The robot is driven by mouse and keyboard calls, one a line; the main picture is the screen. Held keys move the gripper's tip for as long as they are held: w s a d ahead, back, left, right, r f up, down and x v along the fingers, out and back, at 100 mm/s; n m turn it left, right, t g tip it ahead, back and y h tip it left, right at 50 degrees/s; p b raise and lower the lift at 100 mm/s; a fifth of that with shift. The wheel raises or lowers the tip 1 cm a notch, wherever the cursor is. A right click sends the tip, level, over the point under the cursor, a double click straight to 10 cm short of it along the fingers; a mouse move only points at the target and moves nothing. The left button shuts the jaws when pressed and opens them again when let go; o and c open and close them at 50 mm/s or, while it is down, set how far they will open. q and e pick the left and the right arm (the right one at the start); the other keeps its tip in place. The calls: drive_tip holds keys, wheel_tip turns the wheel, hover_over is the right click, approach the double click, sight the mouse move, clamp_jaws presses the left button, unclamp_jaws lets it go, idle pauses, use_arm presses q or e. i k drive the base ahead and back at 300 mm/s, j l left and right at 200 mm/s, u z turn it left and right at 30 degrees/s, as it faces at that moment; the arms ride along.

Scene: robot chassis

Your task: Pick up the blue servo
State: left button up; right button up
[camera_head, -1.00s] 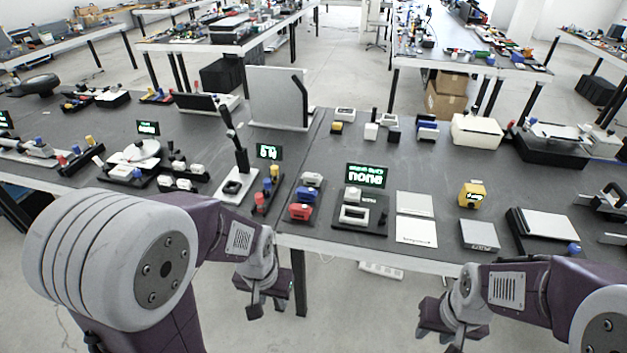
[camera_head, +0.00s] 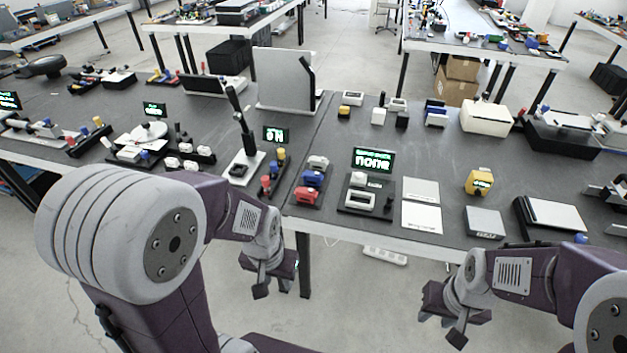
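The blue servo (camera_head: 312,179) appears to be the small blue block near the table's front edge. It lies between a whitish block (camera_head: 318,163) behind it and a red block (camera_head: 307,196) in front. My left gripper (camera_head: 271,279) hangs in front of the table edge, lower and to the left of the blue block, apart from it. It looks open and empty. My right gripper (camera_head: 442,326) hangs in front of the table farther right. Its fingertips are apart and nothing shows between them.
A black tray with a white frame (camera_head: 358,199) and a screen reading "none" (camera_head: 372,160) stand right of the blocks. A joystick-like stand (camera_head: 244,165) and a rack of coloured knobs (camera_head: 273,172) stand to the left. Flat white plates (camera_head: 422,217) and a yellow device (camera_head: 479,181) lie farther right.

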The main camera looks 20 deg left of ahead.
sight(311, 178)
drive_tip(key=i+j+u, duration=0.55)
drive_tip(key=u, duration=0.15)
drive_tip(key=i+j+u, duration=0.35)
drive_tip(key=l, duration=0.1)
